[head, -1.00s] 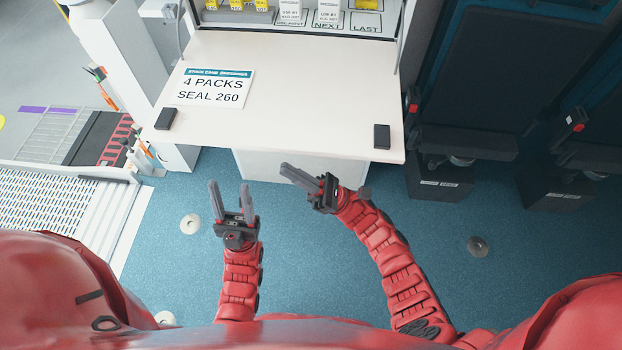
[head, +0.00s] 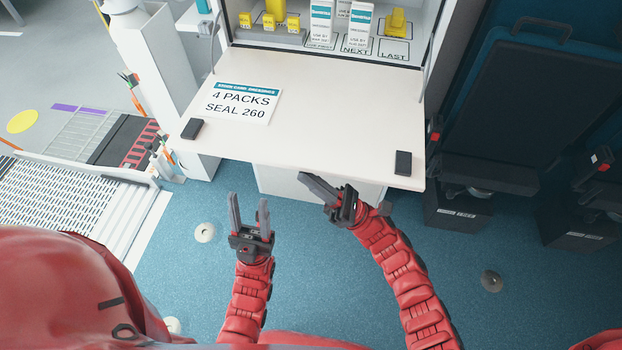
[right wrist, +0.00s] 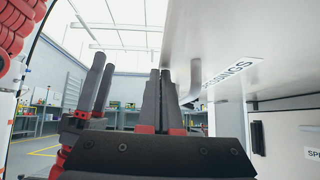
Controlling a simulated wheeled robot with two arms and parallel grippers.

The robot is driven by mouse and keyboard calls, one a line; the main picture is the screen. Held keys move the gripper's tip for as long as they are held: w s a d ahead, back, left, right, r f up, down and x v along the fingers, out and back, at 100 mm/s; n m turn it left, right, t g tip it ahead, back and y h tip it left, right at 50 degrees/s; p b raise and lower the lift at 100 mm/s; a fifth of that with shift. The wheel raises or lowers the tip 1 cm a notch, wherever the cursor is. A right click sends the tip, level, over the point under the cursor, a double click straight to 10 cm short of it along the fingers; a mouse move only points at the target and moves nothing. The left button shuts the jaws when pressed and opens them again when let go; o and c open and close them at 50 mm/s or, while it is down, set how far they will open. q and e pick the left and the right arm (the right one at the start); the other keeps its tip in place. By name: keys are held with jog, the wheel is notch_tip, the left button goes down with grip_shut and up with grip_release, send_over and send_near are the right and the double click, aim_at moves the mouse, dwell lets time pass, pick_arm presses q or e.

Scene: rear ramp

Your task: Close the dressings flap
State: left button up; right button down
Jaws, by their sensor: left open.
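The dressings flap (head: 320,130) is folded down and lies open like a pale shelf below the cabinet, with a card on it reading 4 PACKS SEAL 260 (head: 243,101). Two dark pads (head: 193,128) sit near its front corners. In the right wrist view the flap's underside (right wrist: 275,35) fills the upper right, with a DRESSINGS label. My right gripper (head: 304,176) is just in front of and below the flap's front edge, its fingers close together and empty; its fingers also show in the right wrist view (right wrist: 160,75). My left gripper (head: 249,198) is open and empty, lower left.
The open cabinet holds white dressing packs (head: 320,22) and yellow items (head: 275,12) above the flap. A white box-like base (head: 315,185) stands under the flap. Dark folded seats (head: 530,90) stand at right. The blue floor (head: 330,265) in front has small round fittings.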

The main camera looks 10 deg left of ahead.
jog(key=w+r+m+t+h+p, duration=0.35)
jog(key=r+m+t+p, duration=0.35)
jog(key=r, duration=0.5)
jog(key=w+r+m+t+h+p, duration=0.3)
jog(key=r+m+t+h+p, duration=0.15)
jog(key=r+m, duration=0.6)
jog(key=w+r+m+t+p, duration=0.1)
jog(key=w+r+p, duration=0.3)
jog(key=w, duration=0.6)
jog(key=w+d+r+m+h+p, duration=0.1)
jog(key=w+r+p, duration=0.3)
jog(key=w+r, duration=0.5)
jog(key=shift+w+r+t+h+p, duration=0.2)
jog(key=shift+w+t+h+p, duration=0.15)
jog(key=shift+w, duration=0.7)
